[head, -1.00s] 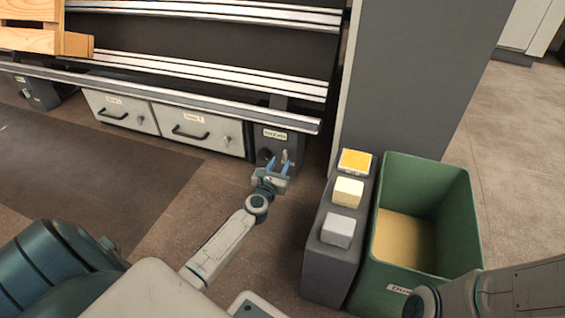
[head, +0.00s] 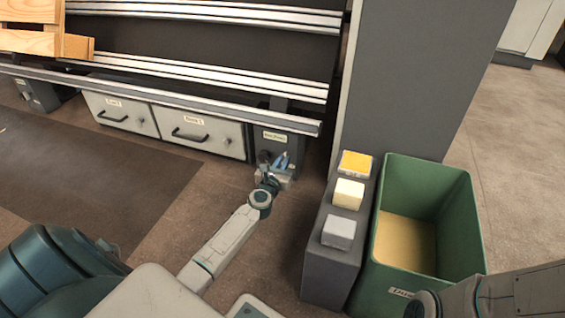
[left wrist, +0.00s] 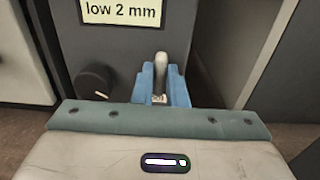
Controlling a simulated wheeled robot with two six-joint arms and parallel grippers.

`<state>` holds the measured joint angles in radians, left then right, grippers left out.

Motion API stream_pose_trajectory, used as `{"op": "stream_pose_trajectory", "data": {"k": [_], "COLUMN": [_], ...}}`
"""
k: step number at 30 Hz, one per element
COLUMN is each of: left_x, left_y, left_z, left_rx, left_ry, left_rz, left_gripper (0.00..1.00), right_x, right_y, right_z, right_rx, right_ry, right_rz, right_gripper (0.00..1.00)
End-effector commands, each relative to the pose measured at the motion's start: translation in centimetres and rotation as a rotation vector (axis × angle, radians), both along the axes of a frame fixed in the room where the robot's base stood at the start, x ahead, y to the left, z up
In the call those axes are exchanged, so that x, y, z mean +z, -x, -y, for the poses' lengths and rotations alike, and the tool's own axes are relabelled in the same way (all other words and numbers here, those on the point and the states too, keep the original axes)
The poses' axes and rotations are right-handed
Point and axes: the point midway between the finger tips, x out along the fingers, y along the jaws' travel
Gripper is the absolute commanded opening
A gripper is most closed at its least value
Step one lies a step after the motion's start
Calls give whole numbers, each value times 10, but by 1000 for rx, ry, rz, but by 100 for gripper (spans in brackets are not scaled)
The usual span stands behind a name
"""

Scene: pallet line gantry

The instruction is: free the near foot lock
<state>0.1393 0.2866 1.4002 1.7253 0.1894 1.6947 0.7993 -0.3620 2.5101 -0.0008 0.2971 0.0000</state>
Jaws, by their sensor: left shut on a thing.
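The near foot (head: 270,148) is a dark grey block under the right end of the rails; it also shows in the left wrist view (left wrist: 205,48). Its pale lock lever (left wrist: 160,68) stands upright on the front. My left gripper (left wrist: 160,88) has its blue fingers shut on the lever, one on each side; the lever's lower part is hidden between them. The left gripper also shows in the head view (head: 281,162). A black knob (left wrist: 95,80) sits left of the lever, clear of the fingers. My right gripper is out of view.
A label (left wrist: 121,13) reading "low 2 mm" is above the knob. Two pale drawers (head: 197,130) stand left of the foot. A grey stand (head: 330,268) with three coloured blocks and a green bin (head: 462,215) are at right. Floor in front is clear.

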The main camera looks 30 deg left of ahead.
Motion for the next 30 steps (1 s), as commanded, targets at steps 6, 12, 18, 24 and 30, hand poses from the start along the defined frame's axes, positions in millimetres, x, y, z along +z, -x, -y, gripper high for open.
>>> {"op": "stream_pose_trajectory", "data": {"k": [6,12,18,24,30], "left_x": [0,1,0,0,-1], "left_y": [0,0,0,0,0], "left_z": [1,1,3,3,4], "left_rx": [0,0,-1,-1,-1], "left_ry": [-63,-195,-376,-560,-745], "left_rz": [-16,-48,-92,-136,-181], "left_gripper": [0,0,0,0,0], "right_x": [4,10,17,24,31], "right_y": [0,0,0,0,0], "right_z": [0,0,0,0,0], "right_rx": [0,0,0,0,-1], "right_ry": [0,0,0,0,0], "right_rz": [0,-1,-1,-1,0], "right_gripper": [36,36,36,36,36]}}
